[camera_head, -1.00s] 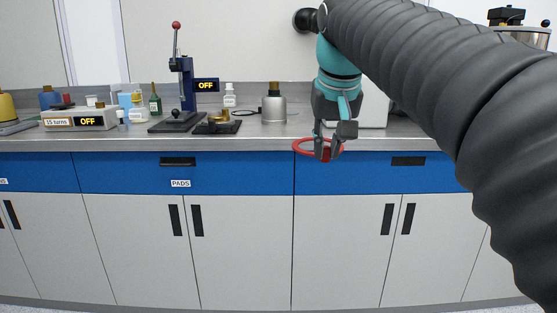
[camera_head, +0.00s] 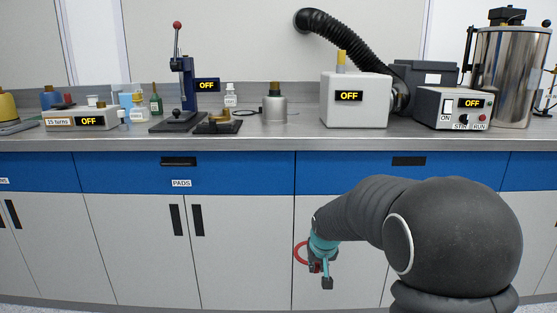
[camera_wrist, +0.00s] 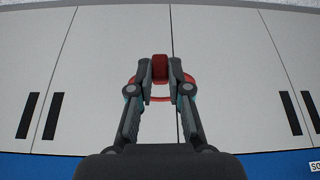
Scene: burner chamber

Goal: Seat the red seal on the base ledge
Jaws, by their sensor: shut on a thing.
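The red seal (camera_head: 299,253) is a ring in the head view, in front of the lower white cabinet doors, below the counter edge. My gripper (camera_head: 317,268) is shut on it at one side of the ring. In the wrist view my gripper's two fingertips (camera_wrist: 160,72) pinch a red part of the seal (camera_wrist: 160,66), and more of the ring shows behind the fingers. No part is clearly recognisable as the base ledge. A low black base with a brass part (camera_head: 219,122) stands on the counter, left of centre.
The counter (camera_head: 270,143) holds a blue press (camera_head: 184,85), a metal canister with a brass top (camera_head: 274,107), a white box marked OFF (camera_head: 356,101), a stirrer unit (camera_head: 452,108) and a steel vessel (camera_head: 510,75). Bottles and devices stand at left. Clear counter lies between canister and box.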

